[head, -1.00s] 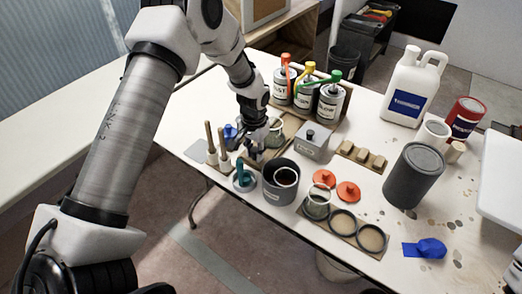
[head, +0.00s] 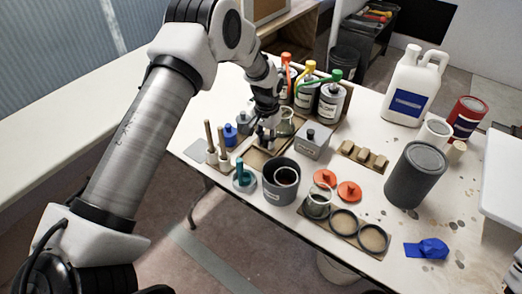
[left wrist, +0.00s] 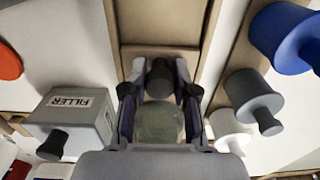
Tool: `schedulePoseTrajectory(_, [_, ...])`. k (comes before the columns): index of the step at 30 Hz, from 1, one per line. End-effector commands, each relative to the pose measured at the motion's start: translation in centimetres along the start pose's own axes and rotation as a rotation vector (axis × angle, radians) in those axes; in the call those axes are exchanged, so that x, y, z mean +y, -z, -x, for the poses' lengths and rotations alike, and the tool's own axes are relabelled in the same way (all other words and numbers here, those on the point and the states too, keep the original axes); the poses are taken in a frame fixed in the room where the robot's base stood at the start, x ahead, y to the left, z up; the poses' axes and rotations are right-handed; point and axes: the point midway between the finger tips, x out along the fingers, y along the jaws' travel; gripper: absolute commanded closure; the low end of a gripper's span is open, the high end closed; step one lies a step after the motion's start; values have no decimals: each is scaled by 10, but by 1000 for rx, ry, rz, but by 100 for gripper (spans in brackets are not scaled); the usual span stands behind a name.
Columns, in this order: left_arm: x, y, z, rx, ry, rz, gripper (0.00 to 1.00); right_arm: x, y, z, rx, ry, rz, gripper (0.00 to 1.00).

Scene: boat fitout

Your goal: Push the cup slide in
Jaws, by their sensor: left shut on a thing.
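The cup slide (left wrist: 160,30) looks like a tan wooden tray with raised edges; in the head view its bare part (head: 258,157) shows in front of my left gripper (head: 266,143). A dark round knob (left wrist: 160,78) stands at the slide's near end in the left wrist view. My left gripper (left wrist: 160,90) is shut on this knob, with one finger on each side. A clear greenish glass cup (left wrist: 160,122) shows between the fingers, nearer the palm; in the head view the glass cup (head: 286,124) is just behind the gripper. My right gripper is not in view.
A grey FILLER box (head: 312,142) stands right of the gripper. A dark pot (head: 281,183) is in front. A wooden rack with labelled cans (head: 329,103) is behind. Upright brushes (head: 222,141) and a blue-topped bottle (head: 230,134) stand to the left.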

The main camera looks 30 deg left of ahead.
Motion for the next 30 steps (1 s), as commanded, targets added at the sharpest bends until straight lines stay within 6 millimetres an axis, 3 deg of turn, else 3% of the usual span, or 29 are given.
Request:
schedulePoseTrajectory(23, [0,46,-3,-2,0,0,92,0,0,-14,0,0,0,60])
schedulePoseTrajectory(24, [0,47,-2,-3,0,0,65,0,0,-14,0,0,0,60])
schedulePoseTrajectory(30, [0,46,-1,-3,0,1,10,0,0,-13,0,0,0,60])
